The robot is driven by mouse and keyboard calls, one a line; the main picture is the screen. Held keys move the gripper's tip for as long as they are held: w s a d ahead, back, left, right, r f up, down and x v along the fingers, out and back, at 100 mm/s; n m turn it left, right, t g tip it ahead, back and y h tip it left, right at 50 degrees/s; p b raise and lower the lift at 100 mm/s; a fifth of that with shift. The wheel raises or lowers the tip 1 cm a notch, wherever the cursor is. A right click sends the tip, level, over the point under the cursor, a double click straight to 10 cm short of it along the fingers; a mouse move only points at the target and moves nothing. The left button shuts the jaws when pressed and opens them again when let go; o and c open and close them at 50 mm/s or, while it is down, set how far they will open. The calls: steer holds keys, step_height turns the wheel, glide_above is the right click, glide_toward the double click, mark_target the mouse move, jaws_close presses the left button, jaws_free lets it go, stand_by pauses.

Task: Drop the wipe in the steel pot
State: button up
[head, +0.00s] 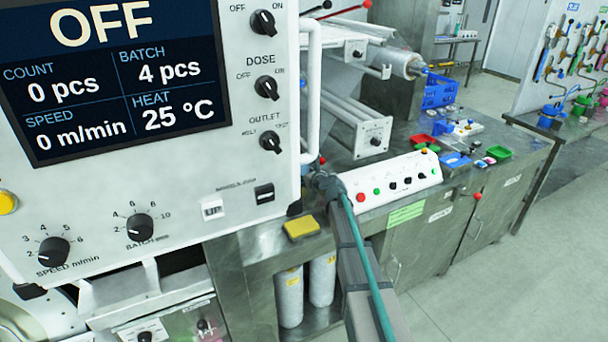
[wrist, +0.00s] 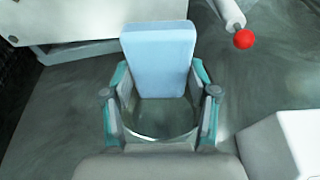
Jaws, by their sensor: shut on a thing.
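The wipe (wrist: 160,55) is a light blue, flat block in the wrist view. It stands out from between the two teal-edged fingers of my gripper (wrist: 161,88), which are shut on it. A grey worktop shows below and around it. In the head view my arm reaches up from the bottom to the edge of the control panel, and the wipe cannot be made out there. I cannot make out the steel pot in either view.
The big white control panel (head: 160,190) with its handle fills the left. A yellow block (head: 302,227) lies on the bench edge. A white button box (head: 395,180) stands right of my arm. A red ball knob (wrist: 243,39) is near the wipe's upper right.

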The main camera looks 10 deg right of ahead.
steer(key=o, duration=1.1)
steer(key=shift+r, duration=0.1)
step_height(320, 180, up, 7)
steer(key=p, duration=0.7)
